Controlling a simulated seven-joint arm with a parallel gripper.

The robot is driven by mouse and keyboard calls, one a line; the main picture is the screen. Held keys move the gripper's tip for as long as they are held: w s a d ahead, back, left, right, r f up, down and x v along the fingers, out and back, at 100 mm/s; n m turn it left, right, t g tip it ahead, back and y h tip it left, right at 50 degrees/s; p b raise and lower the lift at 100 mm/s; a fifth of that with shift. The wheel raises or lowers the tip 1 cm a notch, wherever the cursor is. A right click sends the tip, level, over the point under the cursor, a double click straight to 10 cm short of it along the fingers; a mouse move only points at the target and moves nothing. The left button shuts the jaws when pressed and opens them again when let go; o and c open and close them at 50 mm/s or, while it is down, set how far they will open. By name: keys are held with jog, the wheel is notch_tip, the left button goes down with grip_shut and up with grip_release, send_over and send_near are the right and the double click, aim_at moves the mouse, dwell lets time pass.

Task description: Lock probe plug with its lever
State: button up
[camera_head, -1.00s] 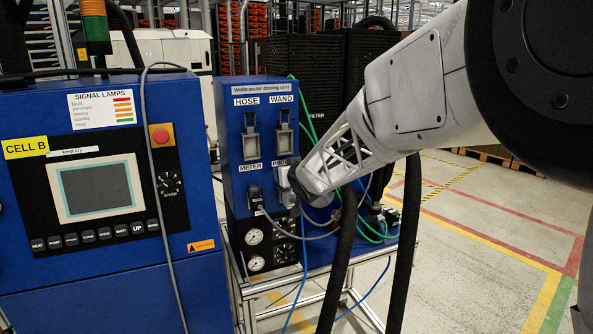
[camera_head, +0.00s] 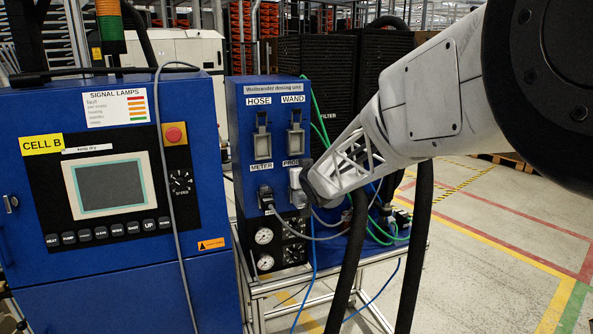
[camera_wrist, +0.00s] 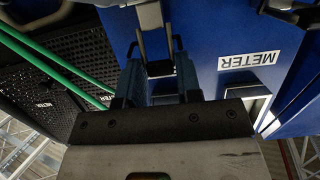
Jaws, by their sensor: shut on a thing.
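The blue dosing unit (camera_head: 236,150) has HOSE and WAND sockets above and METER and PROBE sockets below. The pale probe plug (camera_head: 296,178) sits at the PROBE socket, under its label; it shows as a grey piece at the top of the wrist view (camera_wrist: 150,15). My gripper (camera_head: 308,184) reaches it from the right. In the wrist view its two fingers (camera_wrist: 159,76) are closed around a narrow part at the plug, which seems to be the lever (camera_wrist: 158,68). The fingers and palm hide much of the lever, so its exact angle cannot be told.
The meter plug (camera_head: 266,198) with its grey cable is close on the left. The wand socket (camera_head: 296,140) is just above. Green hoses (camera_head: 320,118) run beside the unit, and a black hose (camera_head: 345,260) hangs below my arm. Open floor lies right.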

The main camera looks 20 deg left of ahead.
jog(key=shift+s+d+f+t+y, duration=0.2)
jog(key=shift+s+f+t+y, duration=0.1)
jog(key=shift+t+y, duration=0.4)
jog(key=o, duration=0.8)
jog(key=shift+c, duration=0.2)
jog(key=shift+d+r, duration=0.1)
jog(key=r+v, duration=0.1)
jog(key=v, duration=0.9)
dwell(0.4)
jog(key=shift+r, duration=0.1)
